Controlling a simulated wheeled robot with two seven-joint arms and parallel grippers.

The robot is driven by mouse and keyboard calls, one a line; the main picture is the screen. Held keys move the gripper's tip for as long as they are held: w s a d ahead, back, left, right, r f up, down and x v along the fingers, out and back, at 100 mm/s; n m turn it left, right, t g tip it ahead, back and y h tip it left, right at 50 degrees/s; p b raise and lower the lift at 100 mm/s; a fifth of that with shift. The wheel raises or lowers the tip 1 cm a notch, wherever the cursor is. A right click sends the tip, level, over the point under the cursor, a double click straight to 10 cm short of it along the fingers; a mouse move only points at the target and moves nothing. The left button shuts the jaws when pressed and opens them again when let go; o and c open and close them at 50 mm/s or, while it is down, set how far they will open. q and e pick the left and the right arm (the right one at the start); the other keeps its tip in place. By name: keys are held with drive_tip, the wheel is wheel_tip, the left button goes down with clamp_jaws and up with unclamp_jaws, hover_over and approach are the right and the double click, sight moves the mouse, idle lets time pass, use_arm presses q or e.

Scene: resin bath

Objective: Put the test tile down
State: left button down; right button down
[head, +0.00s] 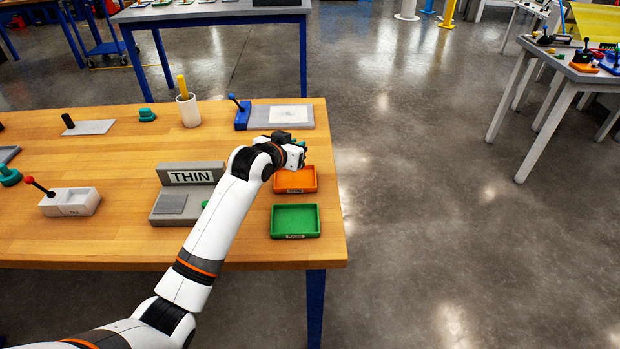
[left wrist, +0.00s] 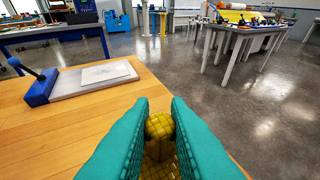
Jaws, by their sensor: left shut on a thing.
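My left gripper (head: 303,150) reaches over the right part of the wooden table, at the far edge of the orange tray (head: 296,180). In the left wrist view its teal fingers (left wrist: 160,110) are shut on a yellow round-topped piece (left wrist: 159,127). The fingers hide its sides, and its lower part shows between them. I cannot tell whether it belongs to the test tile. No tile shows clearly in the grip. A grey flat square (head: 171,204) lies on the grey stand (head: 205,174) with the THIN sign. My right gripper is not in view.
A green tray (head: 295,221) sits in front of the orange one. A grey board with a blue handle (head: 241,117) lies behind my gripper. A white cup (head: 188,111) and a white box (head: 70,203) stand further left. The table's right edge is close; bare floor lies beyond.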

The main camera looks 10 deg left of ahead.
sight(295, 180)
use_arm(q)
drive_tip(key=f, duration=0.3)
drive_tip(key=shift+a, duration=0.2)
drive_tip(key=shift+f, duration=0.35)
wheel_tip(295, 180, down, 3)
drive_tip(key=shift+f, duration=0.3)
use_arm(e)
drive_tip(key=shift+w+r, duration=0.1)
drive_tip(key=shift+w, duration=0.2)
use_arm(q)
drive_tip(key=shift+f, duration=0.15)
drive_tip(key=c, duration=1.4)
unclamp_jaws()
